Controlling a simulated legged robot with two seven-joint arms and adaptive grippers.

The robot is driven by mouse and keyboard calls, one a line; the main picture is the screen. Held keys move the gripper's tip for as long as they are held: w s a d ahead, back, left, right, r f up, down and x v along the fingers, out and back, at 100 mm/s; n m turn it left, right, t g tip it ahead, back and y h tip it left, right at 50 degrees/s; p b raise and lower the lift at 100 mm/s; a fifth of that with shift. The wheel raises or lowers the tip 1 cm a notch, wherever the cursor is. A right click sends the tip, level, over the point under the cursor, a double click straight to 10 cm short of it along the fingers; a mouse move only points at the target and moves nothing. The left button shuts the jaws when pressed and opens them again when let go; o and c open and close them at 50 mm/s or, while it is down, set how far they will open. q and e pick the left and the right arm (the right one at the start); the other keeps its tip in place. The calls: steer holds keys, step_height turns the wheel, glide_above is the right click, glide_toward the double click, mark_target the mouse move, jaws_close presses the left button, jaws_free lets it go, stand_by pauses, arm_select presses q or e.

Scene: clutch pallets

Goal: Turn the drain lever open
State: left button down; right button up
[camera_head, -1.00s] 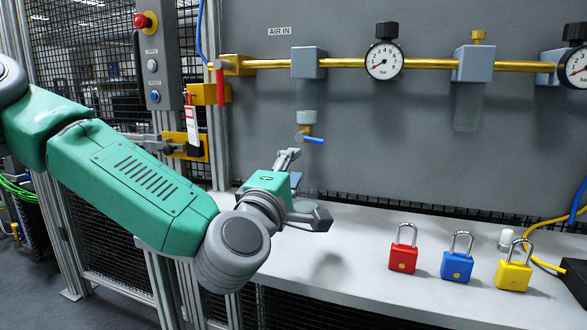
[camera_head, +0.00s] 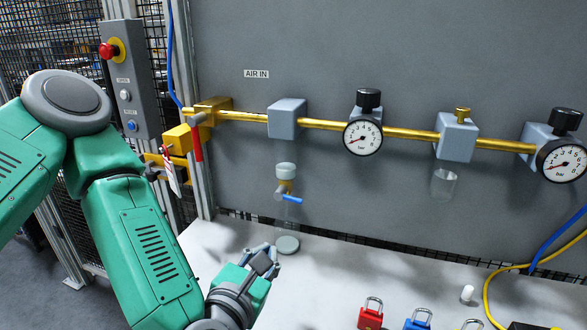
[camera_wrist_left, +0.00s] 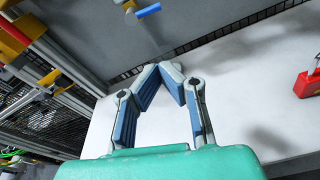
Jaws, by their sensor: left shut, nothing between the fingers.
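The drain lever (camera_head: 288,197) is a small blue handle on a brass drain fitting (camera_head: 283,187), under the first grey air unit (camera_head: 287,118) on the wall panel. The lever points right and slightly down. It also shows at the top of the left wrist view (camera_wrist_left: 149,10). My left gripper (camera_head: 265,255) is below the lever and a little to its left, low over the white bench, apart from the lever. Its fingers meet at the tips in the left wrist view (camera_wrist_left: 160,68), with nothing between them. My right gripper is out of view.
A clear cup (camera_head: 288,243) stands below the drain, close to my left gripper. A brass pipe (camera_head: 330,125) with gauges runs above. A red-handled valve (camera_head: 197,143) is at left.

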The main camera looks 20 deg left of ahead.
arm_select(q)
steer(key=w+r+n+p, duration=0.1)
steer(key=w, duration=1.1)
steer(key=shift+w+d+n, duration=0.15)
steer(key=shift+d+n, duration=0.05)
steer(key=shift+n, duration=0.2)
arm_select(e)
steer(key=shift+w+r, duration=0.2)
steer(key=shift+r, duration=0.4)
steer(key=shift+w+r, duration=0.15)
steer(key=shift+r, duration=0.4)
